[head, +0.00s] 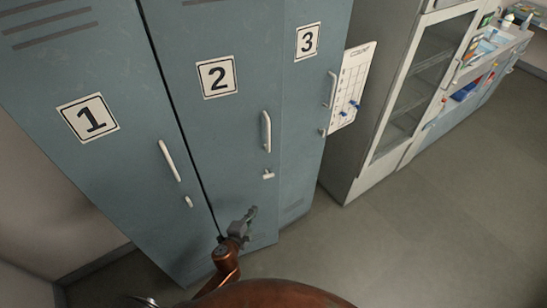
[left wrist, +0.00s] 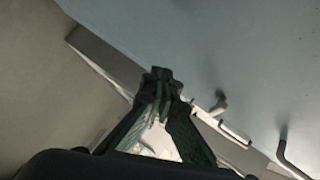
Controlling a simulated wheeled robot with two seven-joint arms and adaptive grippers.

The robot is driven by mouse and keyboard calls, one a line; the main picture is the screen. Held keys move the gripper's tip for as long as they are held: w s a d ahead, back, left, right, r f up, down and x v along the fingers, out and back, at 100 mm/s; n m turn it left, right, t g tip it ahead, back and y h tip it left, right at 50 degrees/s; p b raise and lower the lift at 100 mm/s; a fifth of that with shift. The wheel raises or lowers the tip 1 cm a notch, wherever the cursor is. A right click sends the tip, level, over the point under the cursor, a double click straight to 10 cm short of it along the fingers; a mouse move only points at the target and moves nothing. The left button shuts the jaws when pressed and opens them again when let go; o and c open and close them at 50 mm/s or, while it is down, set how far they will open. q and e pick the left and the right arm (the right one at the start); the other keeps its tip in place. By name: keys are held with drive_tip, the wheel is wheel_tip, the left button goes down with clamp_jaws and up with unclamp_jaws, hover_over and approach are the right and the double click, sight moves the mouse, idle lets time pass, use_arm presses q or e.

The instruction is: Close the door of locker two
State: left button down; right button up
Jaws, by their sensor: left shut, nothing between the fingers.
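The locker two door (head: 222,130) is a blue-grey panel with a white "2" label, between doors one and three. It looks flush or nearly flush with its neighbours; a small gap is hard to judge. Its pale handle (head: 266,132) and small latch (head: 268,175) are on its right side. My left gripper (head: 253,211) is shut and empty, in front of the door's lower part, below the latch. Contact cannot be told. In the left wrist view the shut fingertips (left wrist: 161,74) are beside a blue-grey panel (left wrist: 230,45). My right gripper is out of view.
The locker one door (head: 95,170) is at left and the locker three door (head: 305,120) at right; both look shut. A glass-fronted cabinet (head: 385,155) and a counter stand further right. The floor (head: 430,240) at right is clear.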

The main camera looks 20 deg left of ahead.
use_arm(q)
drive_tip(key=w+d+r+m+t+h, duration=0.1)
drive_tip(key=d+r+m+t, duration=0.15)
drive_tip(key=r, duration=0.75)
drive_tip(key=d+r+m+t+h, duration=0.1)
drive_tip(key=d+r+m, duration=0.15)
drive_tip(key=r, duration=0.85)
drive_tip(key=shift+n, duration=0.5)
drive_tip(key=w+p, duration=0.1)
drive_tip(key=w, duration=1.1)
drive_tip(key=shift+f+p, duration=0.2)
drive_tip(key=shift+p, duration=0.1)
drive_tip(key=shift+w+a, duration=0.3)
drive_tip(key=shift+w, duration=0.05)
